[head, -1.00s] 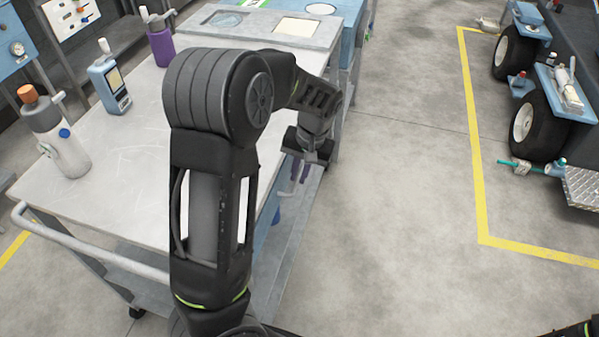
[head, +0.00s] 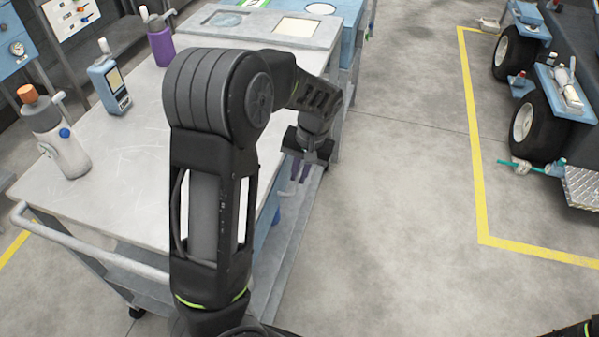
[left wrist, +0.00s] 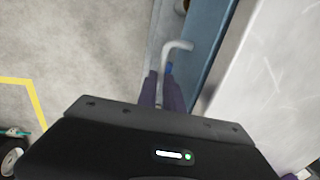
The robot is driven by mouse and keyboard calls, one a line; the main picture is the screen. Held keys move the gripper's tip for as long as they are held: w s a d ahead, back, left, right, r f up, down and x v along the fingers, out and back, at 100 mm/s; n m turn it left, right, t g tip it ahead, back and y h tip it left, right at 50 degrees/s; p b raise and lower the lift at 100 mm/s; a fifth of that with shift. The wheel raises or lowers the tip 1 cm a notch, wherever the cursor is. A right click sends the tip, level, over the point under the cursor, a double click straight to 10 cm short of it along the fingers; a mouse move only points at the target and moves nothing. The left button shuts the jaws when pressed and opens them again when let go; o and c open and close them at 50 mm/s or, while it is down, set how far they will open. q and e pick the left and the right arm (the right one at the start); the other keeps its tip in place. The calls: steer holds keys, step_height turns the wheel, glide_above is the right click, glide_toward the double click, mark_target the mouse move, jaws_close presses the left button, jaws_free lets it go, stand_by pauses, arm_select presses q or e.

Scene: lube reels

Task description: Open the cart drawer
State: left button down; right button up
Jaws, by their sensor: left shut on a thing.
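The cart (head: 120,185) has a grey top and stands at the left in the head view. Its blue drawer front (left wrist: 208,45) shows in the left wrist view, with a pale bent handle (left wrist: 178,46) beside it. My left gripper (head: 300,172) is at the cart's right side, below the top's edge. Its purple fingers (left wrist: 160,88) are shut on the handle. My arm hides much of the cart's side in the head view, so how far the drawer stands out cannot be told.
The floor (head: 410,200) right of the cart is clear up to the yellow line. Wheels (head: 537,126) stand beyond it.

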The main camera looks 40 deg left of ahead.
stand_by(0.3)
arm_select(q)
steer(key=w+d, duration=0.4)
steer(key=d, duration=0.8)
steer(key=w+d+p, duration=0.1)
steer(key=w+d, duration=0.3)
steer(key=d, duration=0.7)
steer(key=shift+w+d, duration=0.15)
steer(key=shift+d, duration=0.25)
steer(key=c, duration=1.5)
jaws_free()
steer(key=r, duration=0.2)
steer(key=d+r, duration=0.1)
steer(key=r, duration=0.4)
steer(key=shift+w+d+r, duration=0.2)
steer(key=shift+w+r, duration=0.05)
steer(key=shift+r, duration=0.1)
